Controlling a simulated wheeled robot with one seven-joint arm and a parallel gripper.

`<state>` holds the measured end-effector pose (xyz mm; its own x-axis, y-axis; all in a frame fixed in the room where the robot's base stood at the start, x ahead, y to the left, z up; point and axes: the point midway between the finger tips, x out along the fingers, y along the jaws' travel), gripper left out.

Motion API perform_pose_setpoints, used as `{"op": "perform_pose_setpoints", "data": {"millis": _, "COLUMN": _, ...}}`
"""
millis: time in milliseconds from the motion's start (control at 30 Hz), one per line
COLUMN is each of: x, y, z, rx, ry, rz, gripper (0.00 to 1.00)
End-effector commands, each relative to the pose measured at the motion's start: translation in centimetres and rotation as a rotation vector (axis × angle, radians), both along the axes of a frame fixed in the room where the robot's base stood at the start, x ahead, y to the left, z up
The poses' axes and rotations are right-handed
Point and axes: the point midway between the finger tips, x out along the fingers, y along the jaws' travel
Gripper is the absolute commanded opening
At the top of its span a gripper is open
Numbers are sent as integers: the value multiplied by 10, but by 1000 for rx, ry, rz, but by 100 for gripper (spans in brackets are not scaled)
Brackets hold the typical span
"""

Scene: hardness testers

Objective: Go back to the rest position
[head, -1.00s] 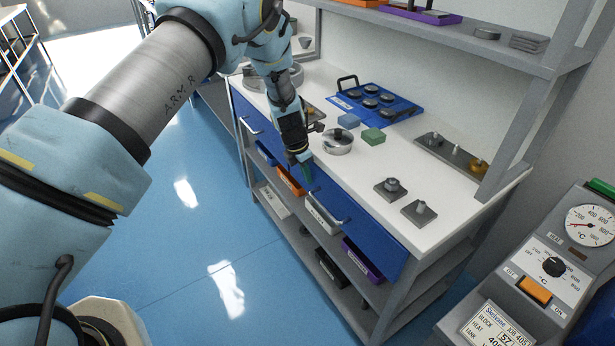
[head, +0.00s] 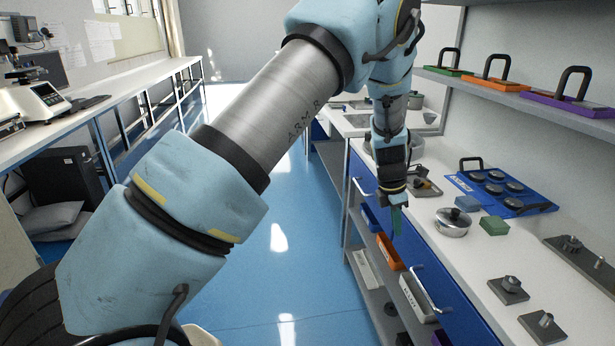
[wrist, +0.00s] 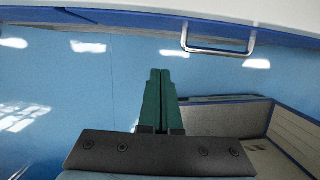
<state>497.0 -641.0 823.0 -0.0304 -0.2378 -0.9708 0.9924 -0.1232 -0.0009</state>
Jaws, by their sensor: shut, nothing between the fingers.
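My gripper (head: 398,212) hangs at the end of my arm, pointing down, just in front of the blue drawer fronts of the workbench (head: 462,262). In the wrist view its green fingers (wrist: 159,100) are together with nothing between them. Below and beside them the wrist view shows an open bin (wrist: 225,120) and, above, a drawer handle (wrist: 218,50) on the bench front.
The bench top holds a lidded pot (head: 453,222), a green block (head: 494,226), a blue tray (head: 500,187) and metal fixtures (head: 508,290). Bins, including an orange one (head: 389,252), sit on the shelf below. The blue floor aisle (head: 275,270) is clear; another bench (head: 110,95) stands left.

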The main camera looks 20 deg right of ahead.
Motion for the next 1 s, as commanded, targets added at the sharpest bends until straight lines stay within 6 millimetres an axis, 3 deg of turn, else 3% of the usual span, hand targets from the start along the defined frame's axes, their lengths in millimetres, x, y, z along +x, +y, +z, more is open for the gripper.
{"op": "perform_pose_setpoints", "data": {"millis": 167, "x": 15, "y": 22, "z": 11, "rx": 2, "ry": -20, "rz": -43, "gripper": 0}}
{"op": "perform_pose_setpoints", "data": {"millis": 267, "x": 36, "y": 65, "z": 30, "rx": 11, "ry": -60, "rz": -140, "gripper": 0}}
{"op": "perform_pose_setpoints", "data": {"millis": 400, "x": 62, "y": 156, "z": 65, "rx": 37, "ry": -142, "rz": -366, "gripper": 0}}
{"op": "perform_pose_setpoints", "data": {"millis": 533, "x": 65, "y": 247, "z": 94, "rx": 76, "ry": -217, "rz": -616, "gripper": 0}}
{"op": "perform_pose_setpoints", "data": {"millis": 700, "x": 39, "y": 362, "z": 124, "rx": 150, "ry": -298, "rz": -985, "gripper": 0}}
{"op": "perform_pose_setpoints", "data": {"millis": 800, "x": 12, "y": 414, "z": 134, "rx": 194, "ry": -323, "rz": -1192, "gripper": 0}}
{"op": "perform_pose_setpoints", "data": {"millis": 900, "x": -12, "y": 449, "z": 139, "rx": 229, "ry": -333, "rz": -1355, "gripper": 0}}
{"op": "perform_pose_setpoints", "data": {"millis": 1000, "x": -29, "y": 469, "z": 141, "rx": 250, "ry": -333, "rz": -1462, "gripper": 0}}
